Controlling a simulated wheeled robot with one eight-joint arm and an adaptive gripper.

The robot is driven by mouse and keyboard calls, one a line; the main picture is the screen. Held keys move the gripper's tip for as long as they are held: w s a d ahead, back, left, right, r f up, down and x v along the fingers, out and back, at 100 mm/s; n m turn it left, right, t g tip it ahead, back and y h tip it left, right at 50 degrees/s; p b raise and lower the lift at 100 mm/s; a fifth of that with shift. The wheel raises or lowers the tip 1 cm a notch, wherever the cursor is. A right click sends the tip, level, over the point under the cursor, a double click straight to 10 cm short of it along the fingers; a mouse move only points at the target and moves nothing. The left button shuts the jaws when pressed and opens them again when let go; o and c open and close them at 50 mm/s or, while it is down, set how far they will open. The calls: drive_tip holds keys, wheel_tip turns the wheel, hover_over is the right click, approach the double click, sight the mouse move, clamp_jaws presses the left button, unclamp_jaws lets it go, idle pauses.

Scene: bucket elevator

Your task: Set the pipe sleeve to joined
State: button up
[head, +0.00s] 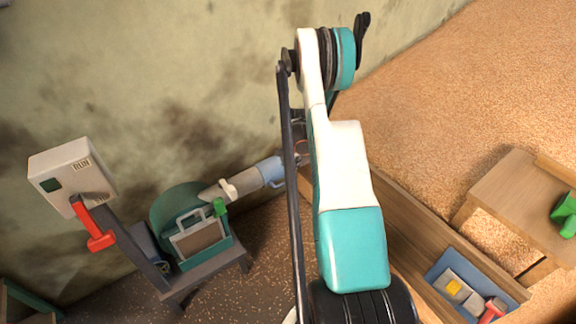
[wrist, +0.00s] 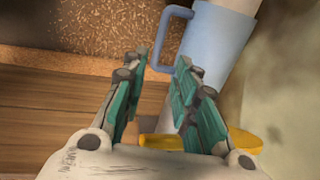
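The pipe sleeve (head: 270,171) is a light blue cylinder on the pale pipe, right of the teal machine in the head view. In the wrist view the sleeve (wrist: 218,50) fills the upper right, with a blue loop handle (wrist: 166,38) on its left side. My gripper (wrist: 163,65) is open, its two teal fingers apart. The lower end of the handle shows between and just beyond the fingertips; I cannot tell whether they touch it. In the head view my arm hides most of the gripper and the sleeve's right end.
A teal machine (head: 178,205) with a grey-framed panel stands on a low stand at left. A grey box (head: 72,172) with a red lever (head: 95,228) is beside it. A wooden bench (head: 520,205) and a blue tray (head: 440,272) with small items lie right. A yellow part (wrist: 245,140) shows behind my fingers.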

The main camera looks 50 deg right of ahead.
drive_tip(key=shift+w+a+n, duration=0.1)
drive_tip(key=shift+a+n, duration=0.1)
drive_tip(key=shift+n, duration=0.1)
clamp_jaws()
drive_tip(key=w+a+n+g+h+p, duration=0.15)
drive_tip(key=a+n, duration=0.35)
drive_tip(key=n, duration=0.7)
drive_tip(key=w+a+f+n+p, duration=0.1)
drive_tip(key=w+a+n+p, duration=0.3)
drive_tip(key=n, duration=0.8)
drive_tip(key=w+a+n+g+h, duration=0.1)
drive_tip(key=a+n, duration=0.5)
drive_tip(key=n, duration=0.5)
drive_tip(key=d+f+b, duration=0.5)
drive_tip(key=d+f, duration=0.1)
drive_tip(key=f, duration=0.5)
drive_tip(key=shift+s+d+n, duration=0.3)
drive_tip(key=shift+s+n, duration=0.1)
drive_tip(key=shift+s, duration=0.05)
